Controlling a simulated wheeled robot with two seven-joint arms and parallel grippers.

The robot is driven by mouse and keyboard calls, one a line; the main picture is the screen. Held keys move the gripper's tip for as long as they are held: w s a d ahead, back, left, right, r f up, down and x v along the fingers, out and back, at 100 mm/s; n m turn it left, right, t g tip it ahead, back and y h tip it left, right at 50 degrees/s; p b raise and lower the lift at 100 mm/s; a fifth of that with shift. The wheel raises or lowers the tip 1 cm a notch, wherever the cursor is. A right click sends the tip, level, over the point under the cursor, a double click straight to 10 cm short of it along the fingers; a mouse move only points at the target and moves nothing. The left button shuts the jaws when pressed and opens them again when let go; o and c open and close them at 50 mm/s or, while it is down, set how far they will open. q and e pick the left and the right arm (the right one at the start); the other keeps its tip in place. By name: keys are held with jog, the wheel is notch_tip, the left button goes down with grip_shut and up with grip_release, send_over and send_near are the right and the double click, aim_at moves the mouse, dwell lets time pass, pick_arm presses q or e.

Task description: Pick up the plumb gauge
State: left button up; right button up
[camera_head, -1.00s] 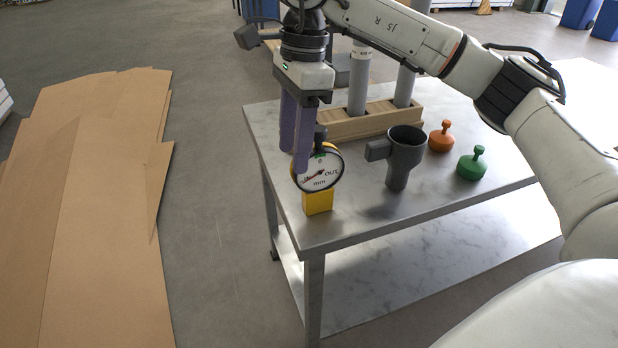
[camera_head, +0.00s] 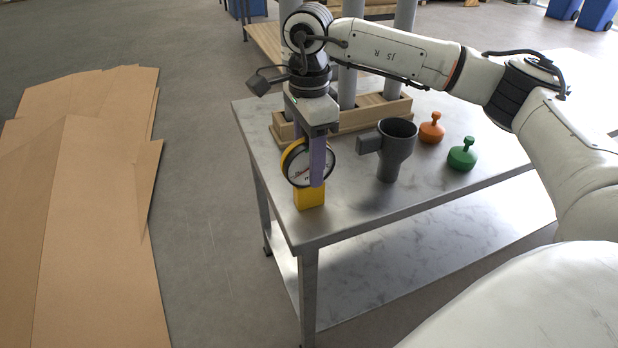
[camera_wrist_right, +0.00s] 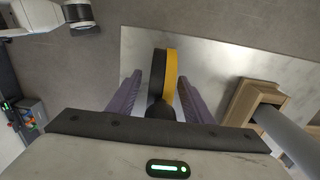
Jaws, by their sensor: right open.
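The plumb gauge (camera_head: 300,168) has a round white dial with a yellow and black rim and a yellow block base. It stands upright near the table's left front corner. My right gripper (camera_head: 316,180) is open and points down around it; one purple finger crosses in front of the dial. In the right wrist view the gauge (camera_wrist_right: 172,68) is seen edge-on between the two purple fingers of the gripper (camera_wrist_right: 160,95), with a gap on both sides. My left gripper is not in view.
A dark grey cup-like holder (camera_head: 396,150) stands to the right of the gauge. An orange knobbed piece (camera_head: 432,130) and a green one (camera_head: 462,156) lie further right. A wooden stand (camera_head: 385,112) with grey posts is behind. The metal table's (camera_head: 400,215) front strip is clear.

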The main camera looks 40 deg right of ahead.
jog(key=shift+f, duration=0.2)
grip_shut()
